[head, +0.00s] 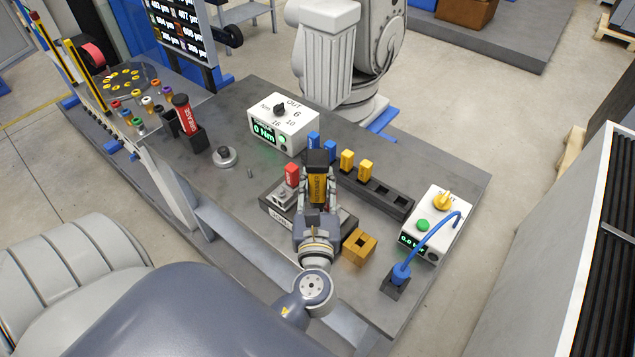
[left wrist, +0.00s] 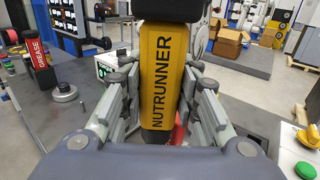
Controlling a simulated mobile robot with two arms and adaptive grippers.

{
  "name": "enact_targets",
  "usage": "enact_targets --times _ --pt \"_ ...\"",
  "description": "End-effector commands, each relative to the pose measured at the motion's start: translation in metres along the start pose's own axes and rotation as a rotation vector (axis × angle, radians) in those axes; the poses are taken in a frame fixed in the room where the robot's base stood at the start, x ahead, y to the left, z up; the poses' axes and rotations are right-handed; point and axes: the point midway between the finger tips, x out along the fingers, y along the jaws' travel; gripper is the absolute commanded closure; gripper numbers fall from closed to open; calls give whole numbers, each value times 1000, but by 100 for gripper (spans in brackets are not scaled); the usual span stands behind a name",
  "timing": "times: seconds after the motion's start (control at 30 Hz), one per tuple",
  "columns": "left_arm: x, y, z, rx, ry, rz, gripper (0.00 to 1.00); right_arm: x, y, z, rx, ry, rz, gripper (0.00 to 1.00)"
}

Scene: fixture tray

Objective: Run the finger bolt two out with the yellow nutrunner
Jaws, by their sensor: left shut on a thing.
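My left gripper (head: 318,200) is shut around the yellow nutrunner (head: 317,187), which has a black top. The nutrunner fills the middle of the left wrist view (left wrist: 163,75), upright between the fingers, with its lettering facing the camera. It is held over or beside the dark fixture tray (head: 278,212), with a grey block (head: 284,197) and a red piece (head: 291,175) on its left side. The nutrunner's lower end, finger bolt two and much of the tray are hidden behind the gripper and tool. My right gripper is not in view.
A dial box (head: 283,122) reading 0 Nm stands behind. A black rack (head: 385,195) with yellow and blue pieces lies right of the nutrunner. A brass block (head: 359,247), a blue-cabled tool (head: 401,274) and a button box (head: 435,222) stand right. The grease tube (head: 183,115) stands left.

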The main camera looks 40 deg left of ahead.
Motion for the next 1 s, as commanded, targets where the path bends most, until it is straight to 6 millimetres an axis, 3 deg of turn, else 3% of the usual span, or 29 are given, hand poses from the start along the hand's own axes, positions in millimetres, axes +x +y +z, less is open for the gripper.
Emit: enact_targets --times 0.07,0.6,1.0 --pt "-2 0 -4 3 18 -1 99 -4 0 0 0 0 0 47" --pt "-1 0 40 1 8 0 99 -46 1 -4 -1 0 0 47" --pt "0 0 57 1 6 -1 99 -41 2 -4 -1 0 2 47"
